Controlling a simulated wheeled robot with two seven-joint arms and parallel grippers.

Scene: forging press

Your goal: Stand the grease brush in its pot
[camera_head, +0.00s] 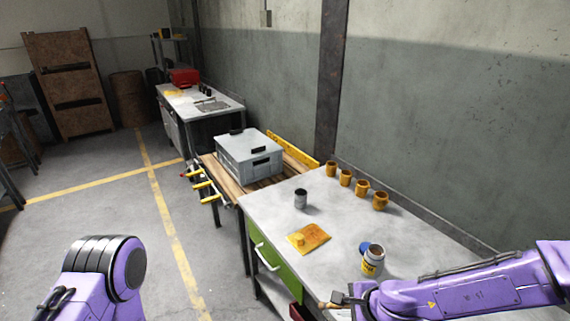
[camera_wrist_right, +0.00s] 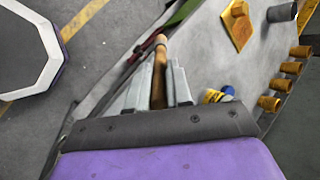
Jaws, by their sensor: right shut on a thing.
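My right gripper (camera_head: 340,301) is low in the head view, at the front edge of the workbench. In the right wrist view its fingers (camera_wrist_right: 160,80) are shut on the brush (camera_wrist_right: 160,52), whose rounded wooden handle points up the picture between them. The bristles are hidden. A small dark open can (camera_head: 300,199), possibly the pot, stands upright on the bench and also shows in the right wrist view (camera_wrist_right: 281,13).
A grey case (camera_head: 248,157) stands beyond. Bench around the dark can is clear.

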